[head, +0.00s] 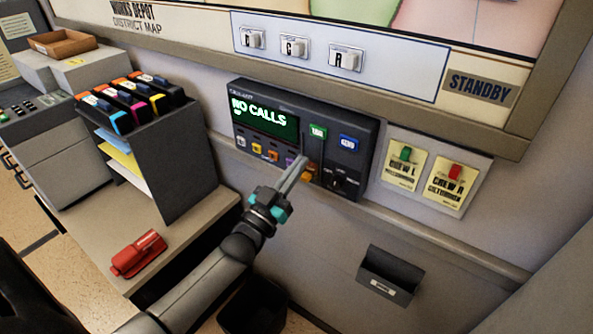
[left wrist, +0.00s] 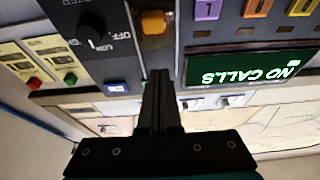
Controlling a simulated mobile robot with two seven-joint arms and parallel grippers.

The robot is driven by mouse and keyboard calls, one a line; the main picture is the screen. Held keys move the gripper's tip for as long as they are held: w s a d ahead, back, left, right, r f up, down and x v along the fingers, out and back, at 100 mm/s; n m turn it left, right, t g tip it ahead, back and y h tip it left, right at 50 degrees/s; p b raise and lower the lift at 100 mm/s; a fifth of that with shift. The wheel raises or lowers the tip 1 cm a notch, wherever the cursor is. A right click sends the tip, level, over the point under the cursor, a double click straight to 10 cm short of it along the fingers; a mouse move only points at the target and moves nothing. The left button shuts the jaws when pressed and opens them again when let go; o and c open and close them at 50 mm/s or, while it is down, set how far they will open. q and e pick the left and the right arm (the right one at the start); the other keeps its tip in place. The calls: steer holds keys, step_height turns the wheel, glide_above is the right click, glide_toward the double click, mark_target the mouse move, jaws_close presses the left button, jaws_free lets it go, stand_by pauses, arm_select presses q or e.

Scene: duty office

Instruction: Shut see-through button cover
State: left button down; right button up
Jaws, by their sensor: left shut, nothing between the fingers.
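The dark call panel (head: 350,130) is on the wall, its green screen (head: 265,117) reading NO CALLS. An orange button (head: 308,176) sits low on the panel and also shows at the top of the left wrist view (left wrist: 153,22). A faint brownish, see-through patch (head: 313,165) by this button may be the cover; its angle is hard to tell. My left gripper (head: 302,161) is shut and empty, its tips in front of the panel just above the orange button. It also shows in the left wrist view (left wrist: 159,75). Contact cannot be told. My right gripper is out of view.
The panel also has a green button (head: 317,131), a blue button (head: 348,143) and a black knob (head: 338,183). A ledge runs below it. A binder rack (head: 180,165) and red stapler (head: 138,254) are left. A small dark wall holder (head: 390,275) is lower right.

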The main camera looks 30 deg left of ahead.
arm_select(q)
steer(key=v, duration=0.9)
steer(key=shift+s+f+b, duration=0.15)
steer(key=shift+f+b, duration=0.15)
steer(key=s+d+f+g+y+b, duration=0.1)
steer(key=s+f+g, duration=0.2)
steer(key=f, duration=0.8)
steer(key=s+d+f+g+b, duration=0.1)
steer(key=s+f+g+b, duration=0.2)
steer(key=f, duration=0.8)
steer(key=s+d+f+g+y, duration=0.1)
steer(key=s+f+g, duration=0.25)
steer(key=f, duration=0.75)
steer(key=s+d+f+g+b, duration=0.1)
steer(key=s+d+f+g, duration=0.2)
steer(key=s+f, duration=0.7)
steer(key=s+d+f+m+g+b, duration=0.1)
steer(key=s+f+g, duration=0.7)
steer(key=s, duration=0.8)
step_height(320, 180, down, 2)
steer(key=shift+s+d+f+b, duration=0.25)
steer(key=shift+d+b, duration=0.45)
steer(key=shift+d, duration=0.5)
